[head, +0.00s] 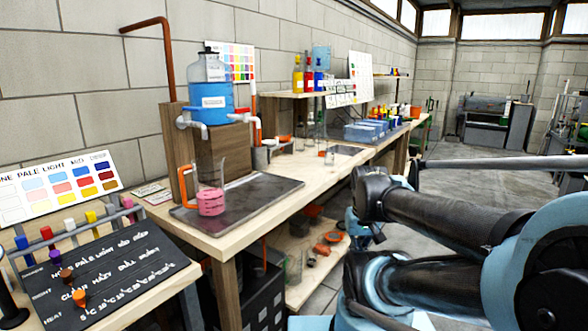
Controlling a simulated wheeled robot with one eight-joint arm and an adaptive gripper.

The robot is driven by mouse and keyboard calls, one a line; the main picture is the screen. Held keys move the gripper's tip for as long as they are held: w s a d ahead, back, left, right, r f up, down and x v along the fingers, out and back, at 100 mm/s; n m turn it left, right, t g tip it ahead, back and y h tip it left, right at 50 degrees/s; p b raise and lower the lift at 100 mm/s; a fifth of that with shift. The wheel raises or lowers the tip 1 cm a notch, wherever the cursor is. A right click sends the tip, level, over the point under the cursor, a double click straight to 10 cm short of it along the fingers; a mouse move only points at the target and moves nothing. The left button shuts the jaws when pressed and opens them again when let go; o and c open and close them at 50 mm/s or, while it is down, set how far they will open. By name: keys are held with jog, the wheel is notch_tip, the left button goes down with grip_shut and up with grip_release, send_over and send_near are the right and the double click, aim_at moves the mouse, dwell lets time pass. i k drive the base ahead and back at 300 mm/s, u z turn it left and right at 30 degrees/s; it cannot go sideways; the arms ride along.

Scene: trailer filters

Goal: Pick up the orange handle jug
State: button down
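The orange handle jug (209,176) stands upright on a dark tray (258,196) at the front of the long wooden bench, left of centre. It is clear, with pink contents in its lower part, and its orange handle (182,185) is on the left side. Nothing holds it. My arm's black and light-blue links fill the right side of the picture, well apart from the jug. I cannot make out my gripper's fingers.
A blue water container (213,102) with white taps is on a wooden stand just behind the jug. A panel with small coloured knobs (100,270) is at front left. Beakers and coloured bottles stand farther along the bench (295,178). Open floor (450,180) lies to the right.

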aim_at(208, 172)
jog(key=u, duration=0.85)
jog(key=k, duration=1.4)
jog(key=u, duration=0.35)
jog(key=i, duration=1)
jog(key=u, duration=0.05)
